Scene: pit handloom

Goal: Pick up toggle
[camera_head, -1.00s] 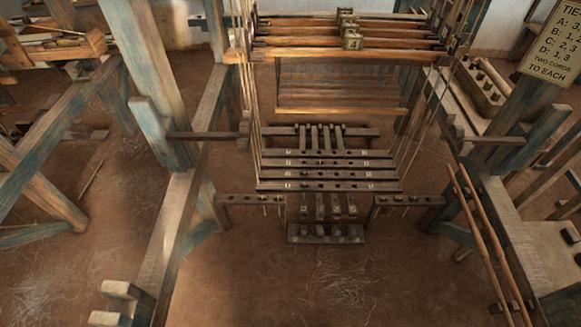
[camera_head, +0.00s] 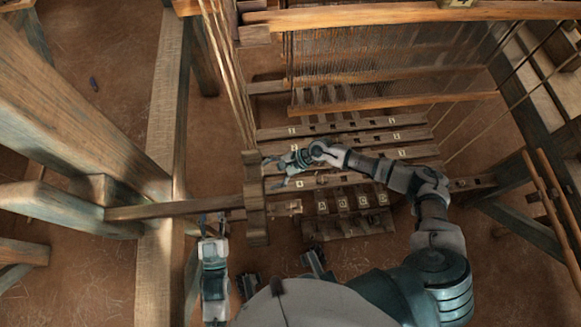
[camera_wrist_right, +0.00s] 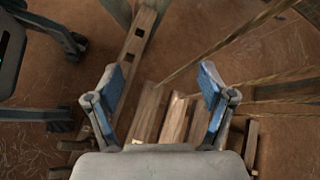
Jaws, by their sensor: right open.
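I cannot make out for certain which piece is the toggle. My right gripper (camera_head: 272,171) reaches across the loom's dark slatted bars (camera_head: 360,139), close to the upright wooden block (camera_head: 255,205) at their left end. In the right wrist view this gripper (camera_wrist_right: 160,82) has its two blue-padded fingers wide apart, with nothing between them. Wooden bars (camera_wrist_right: 175,120) show below and beyond the fingers. My left gripper (camera_head: 212,224) points up at the lower middle, near the horizontal rail. Its fingers are too small to read.
A wooden rail (camera_head: 170,207) runs from the left post to the block. Taut cords (camera_head: 228,75) hang beside the block. Numbered treadles (camera_head: 345,202) lie below my right forearm.

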